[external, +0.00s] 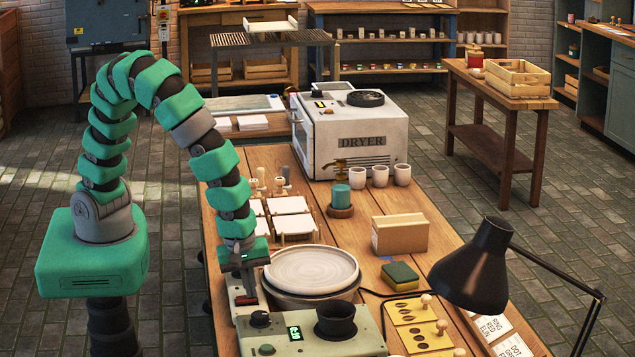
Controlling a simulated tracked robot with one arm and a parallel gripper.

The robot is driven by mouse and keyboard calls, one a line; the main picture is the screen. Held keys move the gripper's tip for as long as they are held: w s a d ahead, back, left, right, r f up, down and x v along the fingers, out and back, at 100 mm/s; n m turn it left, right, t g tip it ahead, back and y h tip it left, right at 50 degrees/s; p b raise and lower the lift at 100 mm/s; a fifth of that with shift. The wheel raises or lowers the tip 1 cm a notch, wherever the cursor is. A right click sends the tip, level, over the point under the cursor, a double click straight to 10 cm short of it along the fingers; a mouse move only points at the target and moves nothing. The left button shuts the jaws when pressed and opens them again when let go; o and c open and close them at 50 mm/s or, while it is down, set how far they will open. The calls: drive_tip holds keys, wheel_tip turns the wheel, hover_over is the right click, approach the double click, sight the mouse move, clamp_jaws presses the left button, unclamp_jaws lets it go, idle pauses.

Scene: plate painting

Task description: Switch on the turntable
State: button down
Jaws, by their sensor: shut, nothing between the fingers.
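The turntable (311,268) is a round, pale disc with ring marks, on a wider round base on the near half of the wooden workbench. My gripper (246,298) points down just left of the turntable, shut and empty. Its tips are at a small pale block with red parts (239,287) beside the turntable, perhaps its switch. The gripper partly hides this block, and I cannot tell whether the tips touch it or which way a switch is set. I cannot tell whether the disc is turning.
A pale green box (290,347) with a knob, a green display and a dark cup (336,319) stands in front. A sponge (400,275), a cardboard box (399,234) and a black lamp (475,265) are to the right.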

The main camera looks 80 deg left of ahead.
drive_tip(key=shift+w+f, duration=0.1)
idle(0.3)
drive_tip(key=shift+s, duration=0.85)
drive_tip(key=shift+r, duration=0.25)
wheel_tip(320, 180, up, 14)
drive_tip(key=s+p, duration=0.1)
drive_tip(key=s, duration=0.1)
drive_tip(key=shift+f+p, duration=0.2)
drive_tip(key=shift+p, duration=0.2)
drive_tip(key=shift+w+f+b, duration=0.1)
drive_tip(key=shift+f+b, duration=0.05)
drive_tip(key=shift+b, duration=0.25)
